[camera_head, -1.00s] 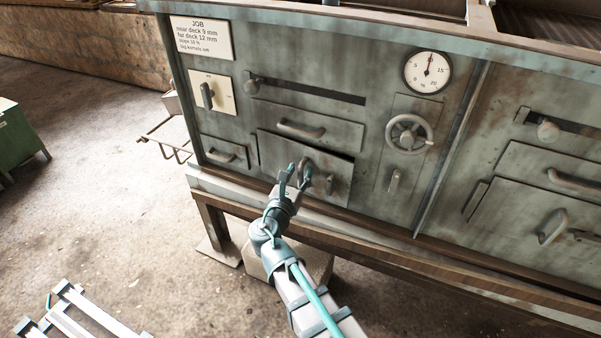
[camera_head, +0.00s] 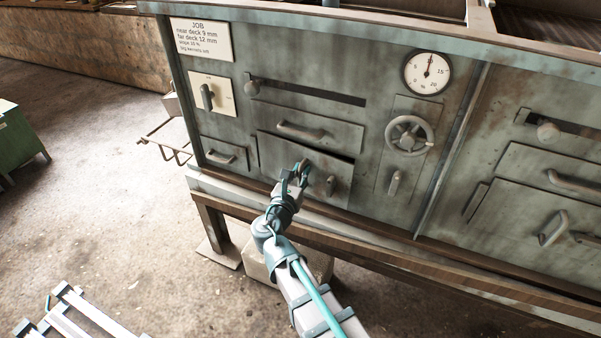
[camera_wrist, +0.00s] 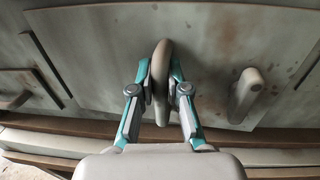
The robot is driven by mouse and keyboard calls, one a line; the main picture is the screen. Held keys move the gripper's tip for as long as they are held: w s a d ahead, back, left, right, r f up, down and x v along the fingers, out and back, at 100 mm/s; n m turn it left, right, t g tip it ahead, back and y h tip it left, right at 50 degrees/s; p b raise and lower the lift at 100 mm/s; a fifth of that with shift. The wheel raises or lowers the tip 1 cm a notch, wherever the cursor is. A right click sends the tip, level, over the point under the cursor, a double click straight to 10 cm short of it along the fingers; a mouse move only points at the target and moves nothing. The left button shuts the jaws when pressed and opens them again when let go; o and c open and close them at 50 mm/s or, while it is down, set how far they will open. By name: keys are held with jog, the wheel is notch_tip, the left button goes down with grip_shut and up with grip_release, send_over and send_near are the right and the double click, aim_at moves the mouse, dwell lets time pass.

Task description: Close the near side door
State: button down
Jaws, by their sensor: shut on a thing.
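The near side door is a grey-green metal panel (camera_head: 275,152) low on the machine front, left of the handwheel. Its top edge stands out from the front with a dark gap along it, so it looks slightly open. My gripper (camera_head: 299,172) is at the door's left-middle, shut on its looped door handle (camera_wrist: 161,70). In the wrist view the gripper (camera_wrist: 161,88) has one finger on each side of the handle. A second, knob-like latch handle (camera_wrist: 243,96) sits to the right on the door; it also shows in the head view (camera_head: 330,185).
A drawer-like panel with a handle (camera_head: 300,131) lies just above the door. A handwheel (camera_head: 409,135) and gauge (camera_head: 427,72) are to the right. A wooden rail (camera_head: 370,248) runs below the machine front. The floor at left is mostly clear.

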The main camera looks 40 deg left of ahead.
jog(key=shift+w+p, duration=0.4)
jog(key=shift+w, duration=0.6)
jog(key=c, duration=1.1)
grip_release()
jog(key=shift+c, duration=0.2)
jog(key=v, duration=1.2)
